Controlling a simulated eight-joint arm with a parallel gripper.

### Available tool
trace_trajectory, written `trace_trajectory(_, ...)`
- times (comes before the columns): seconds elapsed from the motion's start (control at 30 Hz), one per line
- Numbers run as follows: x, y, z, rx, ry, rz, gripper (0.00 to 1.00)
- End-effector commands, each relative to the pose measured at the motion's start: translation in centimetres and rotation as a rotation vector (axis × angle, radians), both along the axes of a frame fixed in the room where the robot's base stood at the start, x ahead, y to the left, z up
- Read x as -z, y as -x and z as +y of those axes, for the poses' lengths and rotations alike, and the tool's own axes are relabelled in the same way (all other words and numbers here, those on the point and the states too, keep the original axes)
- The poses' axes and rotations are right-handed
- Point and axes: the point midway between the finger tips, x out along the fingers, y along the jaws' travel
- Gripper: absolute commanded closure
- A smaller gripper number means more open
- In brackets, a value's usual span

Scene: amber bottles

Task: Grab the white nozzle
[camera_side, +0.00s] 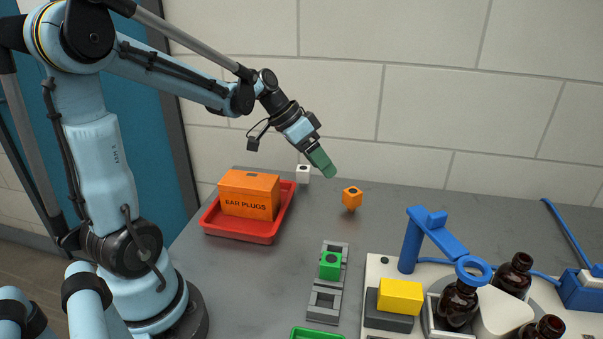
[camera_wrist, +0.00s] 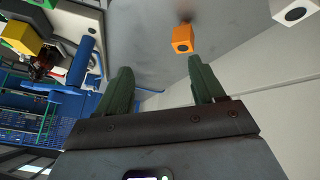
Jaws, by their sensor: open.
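The white nozzle (camera_side: 303,173) is a small white block with a dark round hole, standing on the grey table near the wall, just right of the red tray. In the wrist view it shows at the top right corner (camera_wrist: 291,13), partly cut off and outside the line of the fingers. My gripper (camera_side: 327,170) is in the air, to the right of the white nozzle in the side view and apart from it. In the wrist view its two green fingers (camera_wrist: 163,75) are spread with nothing between them.
An orange nozzle (camera_side: 352,196) stands nearby and also shows in the wrist view (camera_wrist: 182,39). A red tray (camera_side: 240,230) holds an orange ear plugs box (camera_side: 249,195). A green nozzle (camera_side: 330,265) sits in a grey rack (camera_side: 324,300). Brown bottles (camera_side: 458,303) stand at right.

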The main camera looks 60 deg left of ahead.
Motion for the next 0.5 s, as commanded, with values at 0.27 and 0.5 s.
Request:
trace_trajectory(0.27, 2.3, -2.3, 8.0, 0.136, 0.101, -0.177, 0.32)
trace_trajectory(0.5, 5.2, -1.4, 15.1, 0.249, 0.125, -0.419, 0.32)
